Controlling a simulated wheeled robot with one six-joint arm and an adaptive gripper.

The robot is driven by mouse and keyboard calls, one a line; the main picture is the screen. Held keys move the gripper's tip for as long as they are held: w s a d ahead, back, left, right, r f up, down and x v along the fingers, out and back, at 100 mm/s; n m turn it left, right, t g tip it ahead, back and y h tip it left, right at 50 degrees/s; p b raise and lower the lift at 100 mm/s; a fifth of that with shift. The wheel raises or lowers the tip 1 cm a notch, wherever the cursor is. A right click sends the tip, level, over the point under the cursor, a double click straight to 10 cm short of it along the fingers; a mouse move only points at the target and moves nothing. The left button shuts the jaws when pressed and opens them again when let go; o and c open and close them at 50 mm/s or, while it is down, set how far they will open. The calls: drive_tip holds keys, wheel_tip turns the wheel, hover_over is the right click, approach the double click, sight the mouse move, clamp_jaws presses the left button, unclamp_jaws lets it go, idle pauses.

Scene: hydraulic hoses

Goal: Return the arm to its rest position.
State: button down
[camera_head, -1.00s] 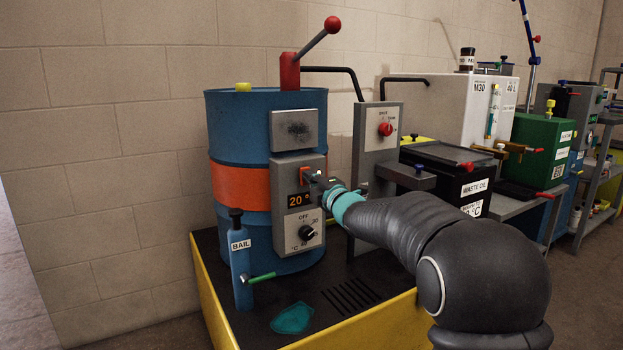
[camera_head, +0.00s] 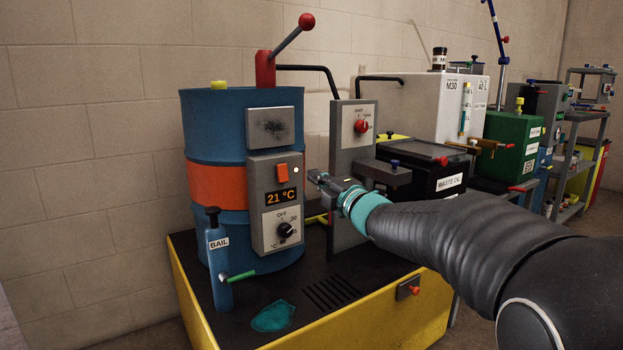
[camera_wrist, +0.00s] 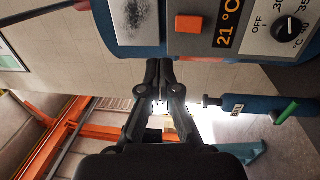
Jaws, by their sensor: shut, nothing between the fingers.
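My gripper (camera_head: 320,180) is shut and empty, just right of the control box on the blue drum (camera_head: 217,122). It is apart from the box. In the wrist view my gripper (camera_wrist: 160,104) shows its black fingers together below the box. The box (camera_head: 276,204) carries an orange rocker switch (camera_head: 282,172), a display (camera_head: 281,197) reading 21 °C and a black dial (camera_head: 285,230). The switch also shows in the wrist view (camera_wrist: 189,23). My arm reaches in from the lower right.
A grey panel with a red knob (camera_head: 361,126) stands close behind my gripper. The black waste oil box (camera_head: 420,177) is to its right. A blue BAIL cylinder (camera_head: 219,265) stands front left on the yellow-edged platform (camera_head: 340,325). A teal patch (camera_head: 272,316) lies on it.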

idle(0.3)
drive_tip(key=w+d+f+m+g+h, duration=0.1)
drive_tip(key=w+d+f+m+h, duration=0.1)
drive_tip(key=d+f+m+h, duration=0.5)
drive_tip(key=s+d+f+m+g+h, duration=0.4)
drive_tip(key=s+d+f+m, duration=0.2)
drive_tip(key=s+f+m, duration=0.25)
drive_tip(key=s+d+f+m+g+h+p, duration=0.1)
drive_tip(key=s+d+f+m+g, duration=0.15)
drive_tip(key=s, duration=0.65)
drive_tip(key=s+d+f+m+g+p, duration=0.1)
drive_tip(key=s+f+m+g, duration=0.25)
drive_tip(key=s, duration=0.65)
drive_tip(key=s+a+r+m+y+p, duration=0.1)
drive_tip(key=s+r+m+p, duration=0.1)
drive_tip(key=s, duration=1.2)
drive_tip(key=shift+r+m, duration=0.65)
drive_tip(key=shift+r, duration=0.6)
